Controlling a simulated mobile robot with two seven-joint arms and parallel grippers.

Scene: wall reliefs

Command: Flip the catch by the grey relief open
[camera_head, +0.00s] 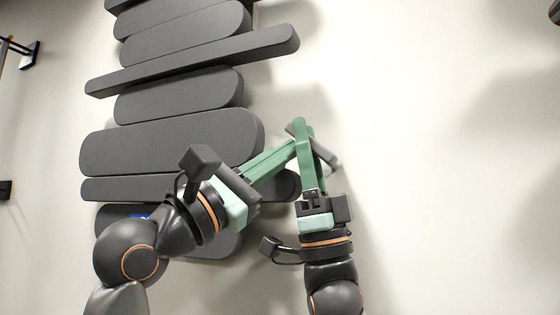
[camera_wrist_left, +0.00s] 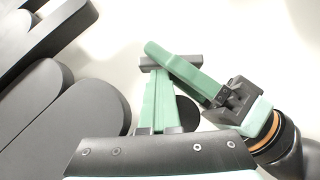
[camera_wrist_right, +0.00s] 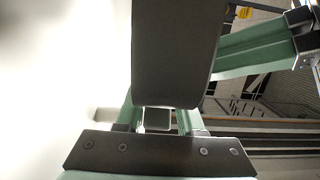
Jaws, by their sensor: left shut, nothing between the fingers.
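The catch is a grey bar (camera_head: 325,152) on the wall to the right of the dark grey relief (camera_head: 170,145), tilted down to the right. It shows as a dark bar (camera_wrist_left: 190,62) in the left wrist view. My left gripper (camera_head: 296,146) is shut and empty, its tips beside the bar. My right gripper (camera_head: 299,122) comes up from below, its fingers crossing in front of the bar near its upper left end. In the right wrist view its fingers (camera_wrist_right: 157,118) stand apart at the base, but their tips are hidden behind a dark grey block.
The relief's stacked slabs stand out from the wall close to the left of both grippers. Bare pale wall (camera_head: 430,200) lies to the right. A dark wall fitting (camera_head: 30,54) shows at the far left.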

